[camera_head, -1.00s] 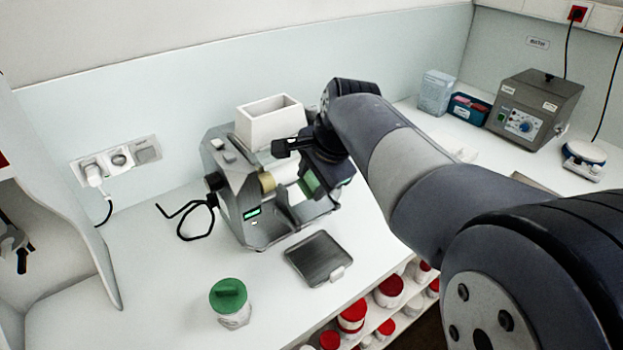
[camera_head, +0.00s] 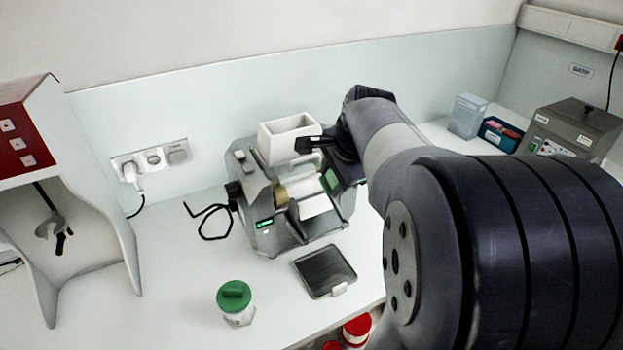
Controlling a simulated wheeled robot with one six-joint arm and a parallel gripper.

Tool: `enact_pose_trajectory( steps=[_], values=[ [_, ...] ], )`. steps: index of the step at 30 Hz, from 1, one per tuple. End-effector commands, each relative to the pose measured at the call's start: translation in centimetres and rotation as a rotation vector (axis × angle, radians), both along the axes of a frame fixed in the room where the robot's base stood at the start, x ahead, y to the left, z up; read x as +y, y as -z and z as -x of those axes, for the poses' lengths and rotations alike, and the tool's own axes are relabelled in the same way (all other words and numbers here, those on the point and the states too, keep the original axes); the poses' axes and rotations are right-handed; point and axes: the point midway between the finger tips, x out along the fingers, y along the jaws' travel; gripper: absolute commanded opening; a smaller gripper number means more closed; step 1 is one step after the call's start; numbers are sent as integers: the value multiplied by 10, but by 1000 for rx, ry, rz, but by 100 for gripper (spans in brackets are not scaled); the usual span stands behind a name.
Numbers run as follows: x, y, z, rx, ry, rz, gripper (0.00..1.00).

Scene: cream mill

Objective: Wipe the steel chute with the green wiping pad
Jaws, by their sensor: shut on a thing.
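The mill (camera_head: 262,235) is a grey bench machine with a white hopper (camera_head: 287,148) on top and a small lit green display. Its steel chute (camera_head: 315,205) shows as a bright sloping surface at the front, between the side plates. My gripper (camera_head: 338,172) is at the right side of the mill, above the upper right end of the chute. It is shut on the green wiping pad (camera_head: 330,182), of which only a green patch shows. My gripper's dark body hides the rest of the pad. I cannot tell whether the pad touches the chute.
A dark square tray (camera_head: 325,271) lies in front of the mill. A green-lidded jar (camera_head: 235,302) stands front left. A blue box (camera_head: 500,134) and a grey apparatus (camera_head: 570,130) stand at the right.

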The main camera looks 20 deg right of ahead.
Motion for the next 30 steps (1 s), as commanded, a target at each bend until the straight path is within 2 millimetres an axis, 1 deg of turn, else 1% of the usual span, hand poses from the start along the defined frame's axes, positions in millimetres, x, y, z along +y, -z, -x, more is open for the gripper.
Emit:
enact_pose_trajectory(
  steps=[1, 5, 11, 28, 30],
  values=[
    [-3, -1, 1, 0, 8, 0, 24],
    [-5, 4, 0, 0, 12, 0, 24],
    [-4, 18, -6, 1, 10, 0, 24],
    [-3, 80, -34, 0, 9, 0, 24],
    [-4, 79, -23, -2, 12, 1, 24]
  ],
)
